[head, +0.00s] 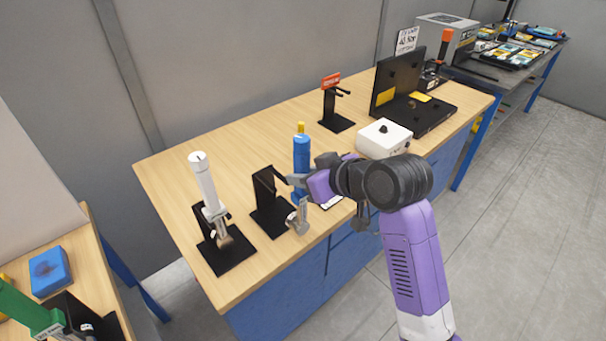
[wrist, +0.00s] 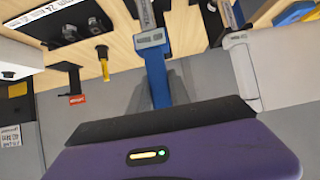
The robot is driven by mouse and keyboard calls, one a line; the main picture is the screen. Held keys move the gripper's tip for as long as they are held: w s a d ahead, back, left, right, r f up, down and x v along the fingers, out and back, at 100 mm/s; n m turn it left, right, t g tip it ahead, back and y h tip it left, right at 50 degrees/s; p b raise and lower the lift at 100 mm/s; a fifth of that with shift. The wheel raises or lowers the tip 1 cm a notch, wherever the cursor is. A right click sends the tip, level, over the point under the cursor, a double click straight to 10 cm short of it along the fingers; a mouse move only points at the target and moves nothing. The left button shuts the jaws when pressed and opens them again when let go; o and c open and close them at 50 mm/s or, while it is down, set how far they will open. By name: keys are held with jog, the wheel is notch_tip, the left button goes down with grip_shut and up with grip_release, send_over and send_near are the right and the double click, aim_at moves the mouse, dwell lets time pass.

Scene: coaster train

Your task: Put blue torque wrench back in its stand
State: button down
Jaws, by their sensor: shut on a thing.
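The blue torque wrench (head: 302,155) stands roughly upright in the head view, with its blue handle up and a metal head low near the table. My gripper (head: 294,182) is shut on it around its lower handle. In the wrist view the wrench's blue shaft (wrist: 157,78) runs up from my gripper to a grey display section. A black stand (head: 266,190) with an upright post is just left of the wrench and holds nothing I can see. Whether the wrench touches this stand is unclear. My fingertips are partly hidden.
A white torque wrench (head: 204,182) stands in a black stand at the left. A red-labelled stand (head: 331,82) is behind, empty. A white box (head: 384,138) and an open black case (head: 400,85) are to the right.

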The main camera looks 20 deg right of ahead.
jog(key=w+a, duration=0.3)
jog(key=w, duration=0.6)
jog(key=shift+w+r, duration=0.2)
jog(key=shift+w, duration=0.1)
dwell(4.0)
jog(key=shift+f+b, duration=0.35)
jog(key=shift+f, duration=0.55)
dwell(1.3)
jog(key=c, duration=1.1)
grip_release()
